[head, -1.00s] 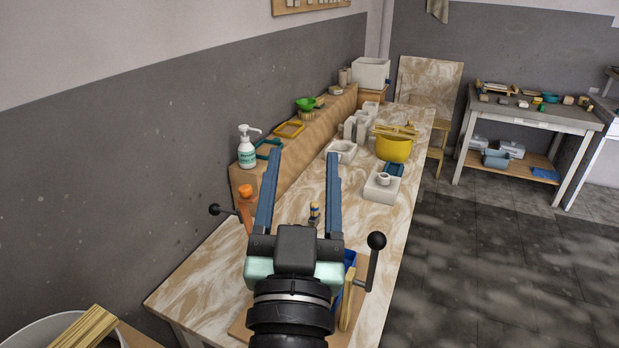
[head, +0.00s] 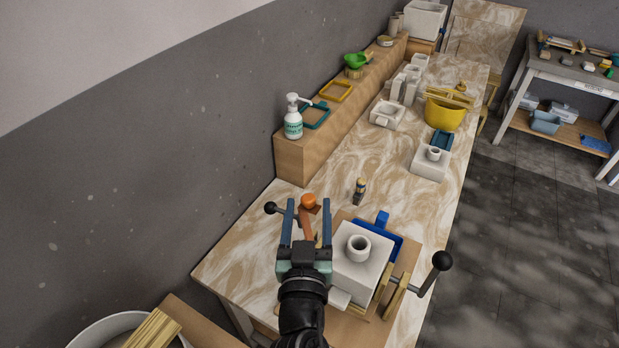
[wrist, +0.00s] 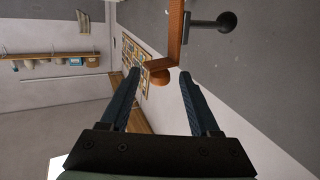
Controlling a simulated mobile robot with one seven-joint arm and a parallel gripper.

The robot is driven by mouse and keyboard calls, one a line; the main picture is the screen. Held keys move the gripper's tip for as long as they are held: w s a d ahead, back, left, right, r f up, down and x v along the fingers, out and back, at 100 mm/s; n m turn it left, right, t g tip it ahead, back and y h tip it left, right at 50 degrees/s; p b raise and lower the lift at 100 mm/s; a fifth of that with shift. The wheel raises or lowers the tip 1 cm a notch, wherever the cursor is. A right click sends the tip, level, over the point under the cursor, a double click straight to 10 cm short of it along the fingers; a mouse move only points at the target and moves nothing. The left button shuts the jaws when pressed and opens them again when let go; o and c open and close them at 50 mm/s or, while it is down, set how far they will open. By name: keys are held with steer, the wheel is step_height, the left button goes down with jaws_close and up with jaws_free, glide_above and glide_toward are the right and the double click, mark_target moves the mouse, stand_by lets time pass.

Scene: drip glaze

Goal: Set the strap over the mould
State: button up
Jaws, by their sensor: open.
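The mould, a white block (head: 362,275) with a round raised opening on top, sits on a wooden board at the near end of the bench. An orange-brown bent piece with a rounded orange end, which looks like the strap (head: 304,232), stands raised at the mould's left side. It also shows in the wrist view (wrist: 176,35). My gripper (head: 308,206) is open and empty left of the mould. In the wrist view my gripper (wrist: 160,74) has the strap's rounded end between its fingertips, with gaps on both sides; its depth is hard to tell.
A black ball handle (head: 441,261) and wooden uprights (head: 395,300) stand right of the mould; another black ball (head: 270,208) is at left. A blue tray (head: 383,218) lies behind. A small bottle (head: 360,190) and a white block (head: 430,162) stand farther along the bench.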

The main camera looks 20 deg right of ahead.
mark_target(309, 196)
steer(key=p+x, duration=0.1)
steer(key=x, duration=0.4)
steer(key=shift+w+d, duration=0.15)
steer(key=shift+w, duration=0.25)
jaws_close()
stand_by(1.1)
